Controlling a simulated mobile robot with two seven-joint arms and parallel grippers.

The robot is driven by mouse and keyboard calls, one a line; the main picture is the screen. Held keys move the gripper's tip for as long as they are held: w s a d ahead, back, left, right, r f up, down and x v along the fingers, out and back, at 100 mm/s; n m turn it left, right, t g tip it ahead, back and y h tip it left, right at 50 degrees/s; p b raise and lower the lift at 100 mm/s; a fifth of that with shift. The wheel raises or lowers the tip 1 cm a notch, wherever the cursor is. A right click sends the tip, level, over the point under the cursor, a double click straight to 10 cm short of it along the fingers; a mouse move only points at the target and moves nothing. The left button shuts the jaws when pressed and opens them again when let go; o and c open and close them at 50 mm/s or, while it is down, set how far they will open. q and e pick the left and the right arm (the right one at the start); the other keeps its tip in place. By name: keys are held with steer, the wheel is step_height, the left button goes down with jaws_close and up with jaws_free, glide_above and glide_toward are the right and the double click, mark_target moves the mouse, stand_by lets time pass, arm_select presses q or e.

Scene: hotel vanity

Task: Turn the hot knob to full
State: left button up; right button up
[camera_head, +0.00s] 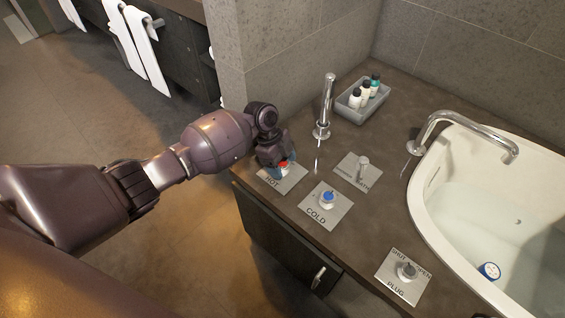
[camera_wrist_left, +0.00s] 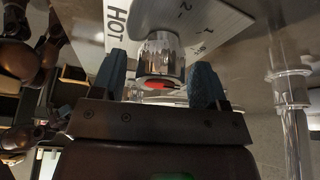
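The hot knob (camera_wrist_left: 161,58) is a chrome cylinder with a red mark on its cap, on a plate (camera_wrist_left: 210,22) lettered HOT with numbers. In the head view the hot plate (camera_head: 291,181) is at the counter's left edge, and the knob's red top (camera_head: 284,164) is partly hidden by my left gripper (camera_head: 284,162). In the left wrist view the two blue fingers of my left gripper (camera_wrist_left: 160,85) stand apart, one on each side of the knob. Small gaps show between fingers and knob. My right gripper is not in view.
The cold knob (camera_head: 327,198) with a blue cap stands right beside the hot plate. A lever plate (camera_head: 358,172), a chrome spout (camera_head: 325,108) and a grey tray of bottles (camera_head: 362,103) are behind. The plug knob (camera_head: 406,270) and water-filled basin (camera_head: 431,215) are to the right.

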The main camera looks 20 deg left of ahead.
arm_select(q)
steer(key=c, duration=0.8)
